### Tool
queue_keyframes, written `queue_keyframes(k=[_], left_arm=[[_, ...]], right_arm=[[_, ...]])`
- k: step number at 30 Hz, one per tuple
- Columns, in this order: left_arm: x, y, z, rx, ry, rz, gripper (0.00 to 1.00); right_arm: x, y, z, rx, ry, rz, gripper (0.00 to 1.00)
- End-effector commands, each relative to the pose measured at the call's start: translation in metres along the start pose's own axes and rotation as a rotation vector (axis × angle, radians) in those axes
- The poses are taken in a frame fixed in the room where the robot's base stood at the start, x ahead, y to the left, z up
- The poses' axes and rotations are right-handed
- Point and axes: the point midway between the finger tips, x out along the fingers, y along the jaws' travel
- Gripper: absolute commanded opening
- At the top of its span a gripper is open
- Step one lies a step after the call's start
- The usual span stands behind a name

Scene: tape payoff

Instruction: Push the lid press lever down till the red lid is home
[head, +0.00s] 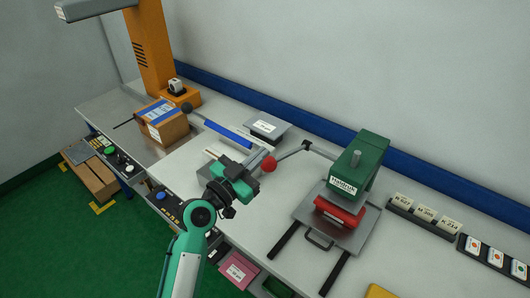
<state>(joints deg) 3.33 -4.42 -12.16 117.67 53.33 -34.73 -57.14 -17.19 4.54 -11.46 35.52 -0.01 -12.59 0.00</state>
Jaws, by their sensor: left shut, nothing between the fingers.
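The green lid press (362,165) stands on the right half of the bench, on a grey plate. Its lever (297,152) is a grey rod that runs left from the press to a red ball knob (268,163). The red lid (341,209) sits under the front of the press head; its seating underneath is hidden. My left gripper (248,166) is shut and empty, just left of the red knob. I cannot tell whether it touches the knob. My right gripper is out of view.
A cardboard box (163,124) and an orange post (153,50) stand at the back left. A blue bar (228,131) and a small grey-black device (267,127) lie behind my gripper. Label racks (424,218) are at the right.

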Motion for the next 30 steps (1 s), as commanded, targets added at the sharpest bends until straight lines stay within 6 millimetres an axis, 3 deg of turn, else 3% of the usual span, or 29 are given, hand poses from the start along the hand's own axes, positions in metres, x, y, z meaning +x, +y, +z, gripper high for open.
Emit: queue_keyframes(k=[1,5,9,15,30], left_arm=[[0.014,-0.001,-0.006,-0.004,0.001,0.000,0.00],[0.041,-0.001,-0.005,-0.004,0.000,0.000,0.00],[0.033,0.000,0.019,-0.003,-0.006,-0.001,0.00],[0.028,0.000,0.034,-0.001,-0.004,0.000,0.00],[0.026,0.000,0.040,0.000,-0.003,-0.001,0.00]], right_arm=[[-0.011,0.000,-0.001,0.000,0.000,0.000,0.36],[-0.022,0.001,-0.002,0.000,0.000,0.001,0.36],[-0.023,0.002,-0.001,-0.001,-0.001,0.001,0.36],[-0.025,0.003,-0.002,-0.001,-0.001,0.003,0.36],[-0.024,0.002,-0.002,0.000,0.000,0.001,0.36]])
